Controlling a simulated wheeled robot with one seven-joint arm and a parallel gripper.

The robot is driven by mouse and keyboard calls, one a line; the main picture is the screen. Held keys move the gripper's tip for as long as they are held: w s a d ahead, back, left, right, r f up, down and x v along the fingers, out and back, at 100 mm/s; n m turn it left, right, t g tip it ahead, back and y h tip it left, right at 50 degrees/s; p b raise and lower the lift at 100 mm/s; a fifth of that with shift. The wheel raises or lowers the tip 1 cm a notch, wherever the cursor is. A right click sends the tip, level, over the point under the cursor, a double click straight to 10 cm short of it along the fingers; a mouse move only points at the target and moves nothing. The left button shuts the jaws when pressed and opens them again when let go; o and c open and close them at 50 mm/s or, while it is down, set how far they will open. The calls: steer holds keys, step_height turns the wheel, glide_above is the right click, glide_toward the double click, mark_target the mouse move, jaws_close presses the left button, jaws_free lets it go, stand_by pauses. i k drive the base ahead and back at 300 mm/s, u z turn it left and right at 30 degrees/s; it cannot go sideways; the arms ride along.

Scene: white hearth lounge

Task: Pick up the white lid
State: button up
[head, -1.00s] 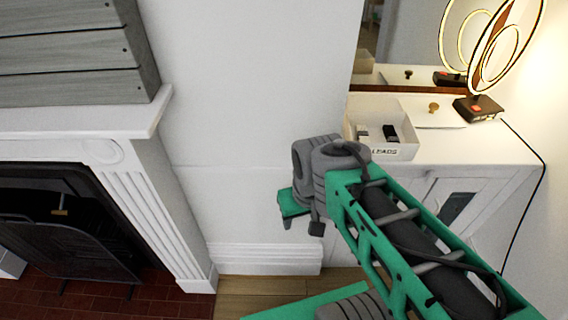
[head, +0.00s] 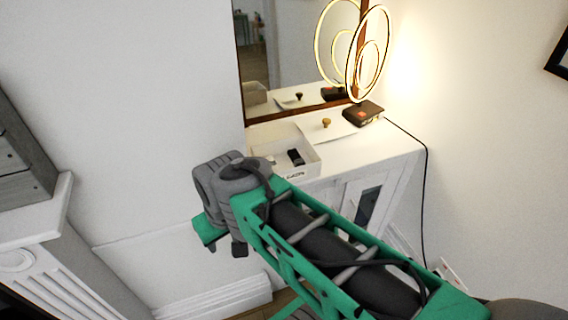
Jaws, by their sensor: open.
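The white lid (head: 338,132) is a flat white panel with a round wooden knob (head: 326,122) on top. It lies on the white cabinet top, behind and right of the white box. My gripper (head: 222,241) is at the end of my green and grey arm, in front of the cabinet and left of the lid. It is open and points down, apart from the lid. Its fingers are mostly hidden by the wrist, and nothing shows between them.
An open white box (head: 301,162) with dark items stands at the cabinet's (head: 375,157) front left. A lit ring lamp (head: 363,108) on a dark base stands behind the lid, with its cord hanging right. A mirror (head: 285,55) is behind. A white fireplace (head: 65,262) is at left.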

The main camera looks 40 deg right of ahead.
mark_target(333, 126)
steer(key=z, duration=1.45)
